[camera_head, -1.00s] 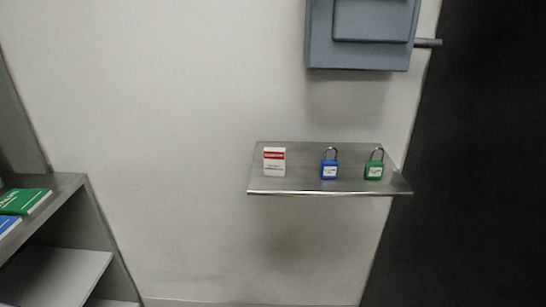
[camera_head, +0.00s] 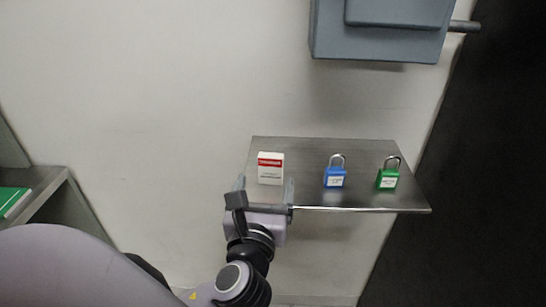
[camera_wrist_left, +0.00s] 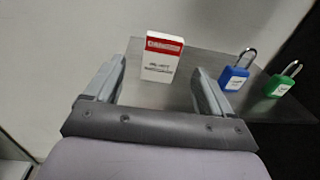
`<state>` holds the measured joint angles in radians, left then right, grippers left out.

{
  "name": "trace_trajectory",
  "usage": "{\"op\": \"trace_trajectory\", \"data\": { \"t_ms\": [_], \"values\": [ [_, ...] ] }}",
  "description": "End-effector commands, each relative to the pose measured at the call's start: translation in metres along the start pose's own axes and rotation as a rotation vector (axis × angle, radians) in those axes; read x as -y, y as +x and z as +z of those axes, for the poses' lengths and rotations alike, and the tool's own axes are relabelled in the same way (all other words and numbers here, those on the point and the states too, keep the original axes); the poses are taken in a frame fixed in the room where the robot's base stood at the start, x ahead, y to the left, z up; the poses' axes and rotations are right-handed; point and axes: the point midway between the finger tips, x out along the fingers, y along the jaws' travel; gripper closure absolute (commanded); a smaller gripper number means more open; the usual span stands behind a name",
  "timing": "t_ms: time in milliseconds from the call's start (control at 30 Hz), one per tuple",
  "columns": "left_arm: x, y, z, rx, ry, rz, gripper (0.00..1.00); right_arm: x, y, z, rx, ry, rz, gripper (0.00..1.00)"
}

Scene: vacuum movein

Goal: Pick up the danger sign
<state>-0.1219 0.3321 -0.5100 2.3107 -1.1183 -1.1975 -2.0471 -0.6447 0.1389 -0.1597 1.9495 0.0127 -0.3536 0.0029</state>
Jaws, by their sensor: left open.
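The danger sign (camera_head: 271,168) is a small white block with a red band, standing upright at the left end of a metal wall shelf (camera_head: 310,150). In the left wrist view the danger sign (camera_wrist_left: 161,58) appears beyond the fingertips, between the two fingers' lines. My left gripper (camera_head: 264,184) is open and empty at the shelf's front left edge, just in front of the sign. Its fingers also show in the left wrist view (camera_wrist_left: 160,72), spread apart and not touching the sign. My right gripper is not in view.
A blue padlock (camera_head: 335,174) and a green padlock (camera_head: 388,176) stand to the right of the sign on the shelf. A grey box (camera_head: 380,30) hangs on the wall above. A shelf unit with a green book (camera_head: 12,200) is at the left.

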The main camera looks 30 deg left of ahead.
Motion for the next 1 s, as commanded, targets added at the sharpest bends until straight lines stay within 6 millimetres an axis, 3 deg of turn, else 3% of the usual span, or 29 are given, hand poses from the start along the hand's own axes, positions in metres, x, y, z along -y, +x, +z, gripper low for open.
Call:
{"op": "trace_trajectory", "data": {
  "t_ms": [167, 600, 900, 933, 1000],
  "values": [
    [-0.001, 0.008, 0.004, 0.011, 0.020, 0.006, 0.17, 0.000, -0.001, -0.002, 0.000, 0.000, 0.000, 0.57],
    [0.002, 0.065, 0.006, 0.009, 0.019, 0.006, 0.17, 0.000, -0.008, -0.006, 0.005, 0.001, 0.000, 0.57],
    [0.002, 0.071, 0.005, 0.009, 0.017, 0.005, 0.17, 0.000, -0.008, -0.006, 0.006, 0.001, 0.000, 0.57],
    [0.002, 0.071, 0.005, 0.009, 0.017, 0.005, 0.20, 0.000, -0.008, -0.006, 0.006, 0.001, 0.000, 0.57],
    [0.002, 0.071, 0.005, 0.009, 0.017, 0.005, 0.43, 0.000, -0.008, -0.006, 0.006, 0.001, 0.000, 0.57]
  ]
}}
